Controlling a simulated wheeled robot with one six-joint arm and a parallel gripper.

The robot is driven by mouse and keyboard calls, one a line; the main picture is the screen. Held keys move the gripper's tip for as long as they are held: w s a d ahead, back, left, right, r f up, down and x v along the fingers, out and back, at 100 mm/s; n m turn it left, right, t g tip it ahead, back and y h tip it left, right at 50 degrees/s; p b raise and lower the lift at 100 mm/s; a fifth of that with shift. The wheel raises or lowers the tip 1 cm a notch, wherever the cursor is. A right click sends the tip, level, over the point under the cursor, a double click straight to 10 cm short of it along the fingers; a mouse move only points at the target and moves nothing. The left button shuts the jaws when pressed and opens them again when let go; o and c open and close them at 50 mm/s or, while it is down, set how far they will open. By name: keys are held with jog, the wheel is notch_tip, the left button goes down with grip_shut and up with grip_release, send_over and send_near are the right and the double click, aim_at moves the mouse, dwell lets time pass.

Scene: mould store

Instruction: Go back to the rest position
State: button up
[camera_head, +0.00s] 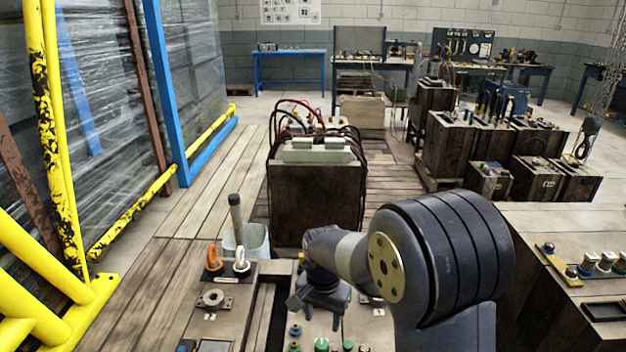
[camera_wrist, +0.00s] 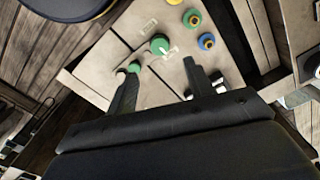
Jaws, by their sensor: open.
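My gripper (camera_wrist: 161,78) is open, with its two dark fingers apart and nothing held between them. In the wrist view a green-topped fitting (camera_wrist: 159,44) lies beyond the fingertips. I cannot tell whether the fingers touch anything.
An orange lifting eye (camera_head: 213,258) and a white one (camera_head: 241,262) stand left of my gripper. Behind them is a bucket (camera_head: 258,241) with a handle sticking up. A dark mould with hoses (camera_head: 316,195) stands ahead. Yellow railing (camera_head: 60,290) borders the left; planks beside it are clear.

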aim_at(322, 344)
notch_tip(322, 344, down, 9)
jog(key=shift+b, duration=0.75)
jog(key=shift+f, duration=0.15)
jog(key=n, duration=1.7)
jog(key=shift+n, duration=0.4)
jog(key=n, duration=0.6)
